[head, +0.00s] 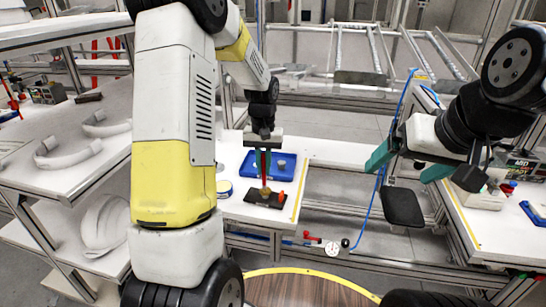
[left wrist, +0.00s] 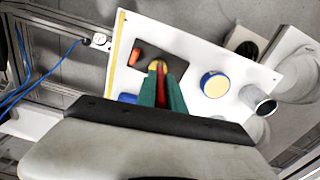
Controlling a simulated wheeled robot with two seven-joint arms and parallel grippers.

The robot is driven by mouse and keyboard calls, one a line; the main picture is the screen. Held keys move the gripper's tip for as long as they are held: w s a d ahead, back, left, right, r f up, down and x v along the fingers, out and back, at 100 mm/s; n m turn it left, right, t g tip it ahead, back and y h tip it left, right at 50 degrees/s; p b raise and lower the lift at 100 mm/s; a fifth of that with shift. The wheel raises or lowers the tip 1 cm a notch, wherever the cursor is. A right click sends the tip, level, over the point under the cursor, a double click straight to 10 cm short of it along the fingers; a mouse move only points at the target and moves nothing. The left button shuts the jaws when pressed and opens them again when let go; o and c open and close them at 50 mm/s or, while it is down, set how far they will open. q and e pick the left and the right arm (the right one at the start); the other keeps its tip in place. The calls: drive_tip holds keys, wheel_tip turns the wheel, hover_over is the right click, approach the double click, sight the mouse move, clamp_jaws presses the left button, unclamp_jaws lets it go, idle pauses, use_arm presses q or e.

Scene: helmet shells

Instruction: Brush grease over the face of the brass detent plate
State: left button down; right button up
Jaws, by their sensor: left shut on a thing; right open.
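My left gripper (head: 263,172) is shut on a brush with a red handle (head: 264,163) and holds it upright, tip down, over a dark block (head: 252,198) on the white bench. A small brass-coloured patch (head: 265,190) shows at the brush tip; it also shows in the left wrist view (left wrist: 157,65), above the dark block (left wrist: 145,53). I cannot tell whether this is the brass detent plate or bristles, nor whether the tip touches. The red handle (left wrist: 161,88) lies between the green fingers. My right gripper (head: 407,166) is open and empty, off to the right.
A blue tray (head: 285,158) lies behind the dark block, and an orange piece (head: 282,196) stands at its right. A round blue tin (left wrist: 215,84) and a metal cup (left wrist: 259,100) stand beside it. A shelf with pale bands (head: 75,152) is at left. Blue hoses hang near my right gripper.

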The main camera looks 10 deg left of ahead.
use_arm(q)
drive_tip(key=shift+f, duration=0.35)
drive_tip(key=shift+d+r, duration=0.1)
drive_tip(key=shift+d, duration=0.25)
drive_tip(key=shift+w+d, duration=0.15)
drive_tip(key=shift+w, duration=0.05)
drive_tip(key=shift+w+d, duration=0.15)
drive_tip(key=shift+w, duration=0.45)
drive_tip(key=shift+w, duration=0.2)
drive_tip(key=shift+w, duration=0.1)
